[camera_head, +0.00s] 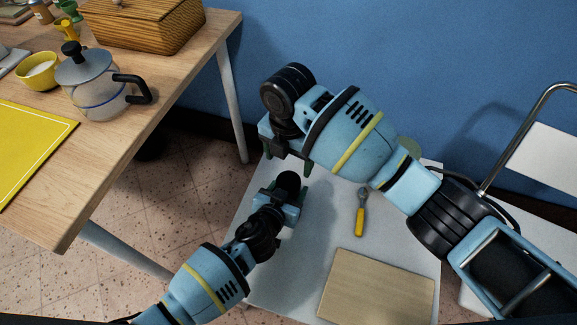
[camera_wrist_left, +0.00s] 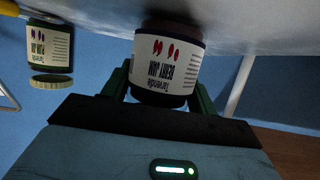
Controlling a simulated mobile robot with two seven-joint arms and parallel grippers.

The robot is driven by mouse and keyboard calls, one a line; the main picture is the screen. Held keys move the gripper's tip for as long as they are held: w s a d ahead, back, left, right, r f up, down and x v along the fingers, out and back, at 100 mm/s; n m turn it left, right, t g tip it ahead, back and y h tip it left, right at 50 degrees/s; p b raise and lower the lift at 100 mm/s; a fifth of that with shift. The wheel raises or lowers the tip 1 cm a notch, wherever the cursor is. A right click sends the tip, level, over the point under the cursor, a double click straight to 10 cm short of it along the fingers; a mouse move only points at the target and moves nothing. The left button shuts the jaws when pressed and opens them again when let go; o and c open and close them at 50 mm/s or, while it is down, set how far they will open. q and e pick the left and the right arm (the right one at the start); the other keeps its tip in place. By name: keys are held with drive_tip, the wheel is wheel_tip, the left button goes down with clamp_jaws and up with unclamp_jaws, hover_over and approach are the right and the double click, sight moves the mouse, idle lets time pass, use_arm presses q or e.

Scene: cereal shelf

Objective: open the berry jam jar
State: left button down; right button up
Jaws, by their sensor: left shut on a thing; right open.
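The berry jam jar (camera_wrist_left: 168,65) shows upside down in the left wrist view, with a white label and red berries. My left gripper (camera_wrist_left: 160,92) is shut around it, one green finger on each side. In the head view, the jar's dark round top (camera_head: 288,181) shows at my left gripper (camera_head: 283,192), over the white table (camera_head: 325,245). I cannot tell whether a lid is on it. My right gripper (camera_head: 288,162) is open just behind and above the jar, its fingers pointing down. I see nothing between them.
A second jar (camera_wrist_left: 50,48) with blue berries and a pale green lid stands to the left in the wrist view. A yellow-handled tool (camera_head: 360,218) and a wooden board (camera_head: 377,289) lie on the white table. A wooden table (camera_head: 150,100) with a kettle (camera_head: 92,88) stands left.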

drive_tip(key=m, duration=0.9)
drive_tip(key=shift+m, duration=0.4)
drive_tip(key=m, duration=0.4)
drive_tip(key=shift+m, duration=0.3)
drive_tip(key=m, duration=0.4)
drive_tip(key=shift+m, duration=0.4)
drive_tip(key=m, duration=0.4)
drive_tip(key=shift+m, duration=0.3)
drive_tip(key=m, duration=0.4)
drive_tip(key=shift+m, duration=0.4)
drive_tip(key=m, duration=0.4)
drive_tip(key=shift+m, duration=0.3)
drive_tip(key=m, duration=0.5)
